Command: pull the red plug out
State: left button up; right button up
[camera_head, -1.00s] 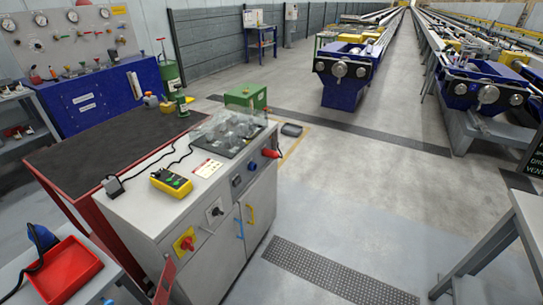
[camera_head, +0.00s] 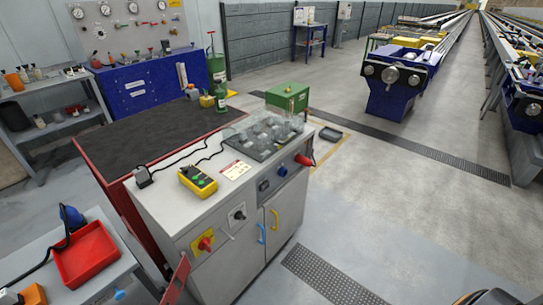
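The red plug (camera_head: 304,160) sticks out of the right side of the grey control cabinet (camera_head: 239,211), near its top front corner. It looks seated in the cabinet; the socket itself is too small to make out. A dark rounded shape with a yellowish part (camera_head: 487,298) shows at the bottom right edge; it may be part of my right arm or gripper, but no fingers can be made out. My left gripper is not in view. Nothing is touching the plug.
A yellow pendant (camera_head: 198,181) with a cable lies on the cabinet top. A red tray (camera_head: 86,254) sits on the table at lower left. A green box (camera_head: 287,97) stands behind the cabinet. The floor (camera_head: 380,200) to its right is largely clear.

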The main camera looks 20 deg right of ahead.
aim_at(304, 162)
jog(key=i+l+u, duration=0.15)
jog(key=l+u, duration=0.15)
jog(key=l, duration=0.7)
jog(key=l+u, duration=0.35)
jog(key=l, duration=0.65)
jog(key=k+l+u, duration=0.1)
jog(key=l+u, duration=0.2)
jog(key=l, duration=1.3)
jog(key=k+l, duration=0.15)
jog(key=l, duration=1.05)
jog(key=k+l, duration=0.15)
jog(key=l, duration=0.45)
